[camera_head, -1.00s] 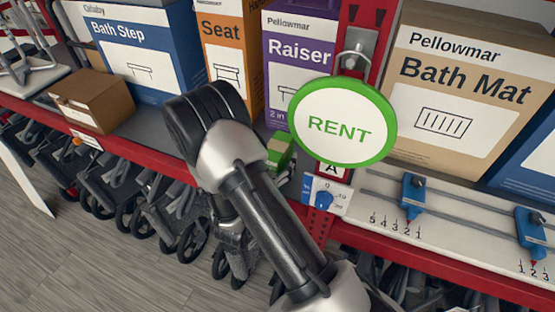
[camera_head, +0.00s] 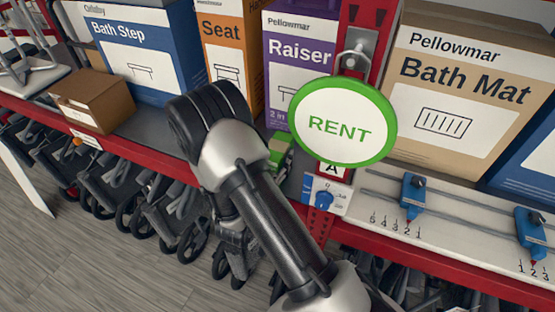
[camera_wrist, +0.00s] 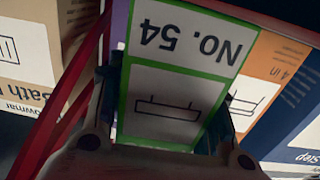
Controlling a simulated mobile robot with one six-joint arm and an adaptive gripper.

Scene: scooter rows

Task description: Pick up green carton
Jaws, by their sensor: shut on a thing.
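The green carton (camera_head: 279,150) shows in the head view as a small green and pale box on the shelf, partly hidden behind my arm. In the wrist view the carton (camera_wrist: 185,75) fills the middle, with a white face, green edges, a line drawing and "No. 54" upside down. My gripper (camera_wrist: 172,110) is shut on it, with one dark finger at each side. In the head view the fingers are hidden behind my arm.
A red shelf edge (camera_head: 160,160) runs along the front. Large boxes stand behind, including the purple Raiser box (camera_head: 300,50) and Bath Mat box (camera_head: 460,80). A round RENT sign (camera_head: 342,122) hangs close right of the carton. A brown box (camera_head: 92,100) sits left.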

